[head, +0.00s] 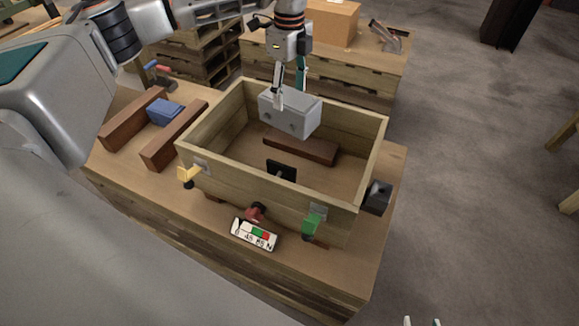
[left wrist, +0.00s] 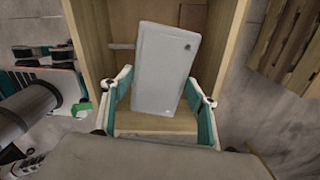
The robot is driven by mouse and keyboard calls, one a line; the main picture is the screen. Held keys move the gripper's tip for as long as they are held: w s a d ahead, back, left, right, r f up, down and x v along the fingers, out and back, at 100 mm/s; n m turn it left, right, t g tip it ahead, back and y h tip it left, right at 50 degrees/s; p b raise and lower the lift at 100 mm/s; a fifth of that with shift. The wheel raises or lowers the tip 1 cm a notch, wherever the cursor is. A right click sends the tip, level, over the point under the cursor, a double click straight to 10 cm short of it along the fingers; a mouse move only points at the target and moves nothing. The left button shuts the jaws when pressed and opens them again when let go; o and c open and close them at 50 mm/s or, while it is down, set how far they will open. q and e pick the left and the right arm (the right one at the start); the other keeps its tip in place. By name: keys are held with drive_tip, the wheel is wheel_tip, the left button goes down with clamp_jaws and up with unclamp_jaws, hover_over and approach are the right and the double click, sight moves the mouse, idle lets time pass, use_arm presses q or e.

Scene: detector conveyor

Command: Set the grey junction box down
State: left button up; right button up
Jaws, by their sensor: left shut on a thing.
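The grey junction box (head: 290,112) hangs above the inside of the open wooden crate (head: 270,208), toward its back wall. My left gripper (head: 289,88) comes down from above and is shut on the box. In the left wrist view the box (left wrist: 164,68) lies between the two teal-padded fingers (left wrist: 160,112), slightly tilted, with the crate floor behind it. The crate's walls surround the space below the box. Only the two fingertips of my right gripper (head: 422,321) show at the bottom edge; they are apart with nothing seen between them.
A brown block (head: 300,149) and a small black plate (head: 281,171) are inside the crate. Brown bars (head: 174,134) flank a blue block (head: 164,112) on the left.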

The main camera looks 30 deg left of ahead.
use_arm(q)
drive_tip(key=shift+w+a+r+n, duration=0.15)
drive_tip(key=shift+w+n, duration=0.15)
drive_tip(key=shift+n, duration=0.5)
drive_tip(key=shift+f, duration=0.6)
wheel_tip(320, 180, down, 19)
drive_tip(key=b, duration=0.3)
drive_tip(key=o, duration=2.1)
drive_tip(key=shift+f, duration=0.2)
use_arm(e)
drive_tip(key=f, duration=0.2)
drive_tip(key=shift+d+f, duration=0.3)
drive_tip(key=shift+d, duration=0.1)
drive_tip(key=shift+s+f, duration=0.1)
